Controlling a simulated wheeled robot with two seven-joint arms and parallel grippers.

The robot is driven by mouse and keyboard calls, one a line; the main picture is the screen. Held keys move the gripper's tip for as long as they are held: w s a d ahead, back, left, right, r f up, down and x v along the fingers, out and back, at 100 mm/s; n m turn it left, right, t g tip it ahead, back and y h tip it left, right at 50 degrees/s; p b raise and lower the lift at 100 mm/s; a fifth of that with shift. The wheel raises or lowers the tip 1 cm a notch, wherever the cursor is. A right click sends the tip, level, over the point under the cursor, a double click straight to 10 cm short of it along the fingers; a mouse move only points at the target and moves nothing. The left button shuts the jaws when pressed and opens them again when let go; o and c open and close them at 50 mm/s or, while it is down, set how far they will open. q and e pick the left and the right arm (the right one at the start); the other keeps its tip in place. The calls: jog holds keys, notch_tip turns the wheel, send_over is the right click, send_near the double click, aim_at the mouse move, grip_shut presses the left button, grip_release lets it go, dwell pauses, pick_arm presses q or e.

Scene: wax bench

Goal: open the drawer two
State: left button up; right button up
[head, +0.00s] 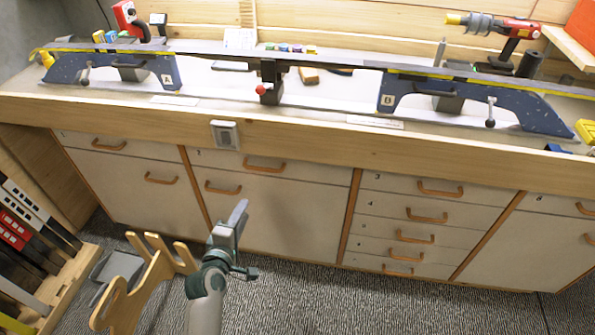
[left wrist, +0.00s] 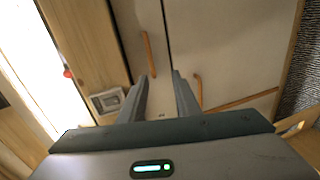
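The cabinet front under the bench has several shut drawers and doors. The wide top drawer (head: 310,171) in the second bay from the left has an orange handle (head: 265,165); its small number is hard to read, and I cannot be sure it is drawer two. The drawer marked 3 (head: 395,184) is to its right. My left gripper (head: 240,212) is in front of the door below that wide drawer, apart from the handles. In the left wrist view, its fingers (left wrist: 162,88) are open and empty, with the drawer handle (left wrist: 149,53) ahead. My right gripper is not in view.
The door below has its own handle (head: 222,188), close to the drawer. A socket box (head: 225,134) sticks out of the bench edge. A wooden rack (head: 140,290) stands beside my left arm. The carpet before the right drawers is clear.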

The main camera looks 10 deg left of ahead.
pick_arm(q)
jog(key=shift+w+d+r, duration=0.1)
jog(key=shift+w+r, duration=0.05)
jog(key=shift+r, duration=0.35)
jog(key=shift+w+d+r, duration=0.1)
jog(key=shift+w+r, duration=0.05)
jog(key=shift+r, duration=0.35)
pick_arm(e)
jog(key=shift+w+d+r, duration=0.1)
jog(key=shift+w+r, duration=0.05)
pick_arm(q)
send_near(262, 170)
jog(key=x, duration=0.7)
jog(key=shift+p+x, duration=0.4)
jog(key=shift+x, duration=0.5)
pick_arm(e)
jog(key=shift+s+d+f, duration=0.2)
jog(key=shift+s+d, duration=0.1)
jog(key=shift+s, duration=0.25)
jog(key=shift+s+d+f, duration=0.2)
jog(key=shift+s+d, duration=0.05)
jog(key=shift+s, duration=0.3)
pick_arm(q)
jog(key=shift+a+f, duration=0.1)
jog(key=shift+c, duration=0.3)
grip_shut()
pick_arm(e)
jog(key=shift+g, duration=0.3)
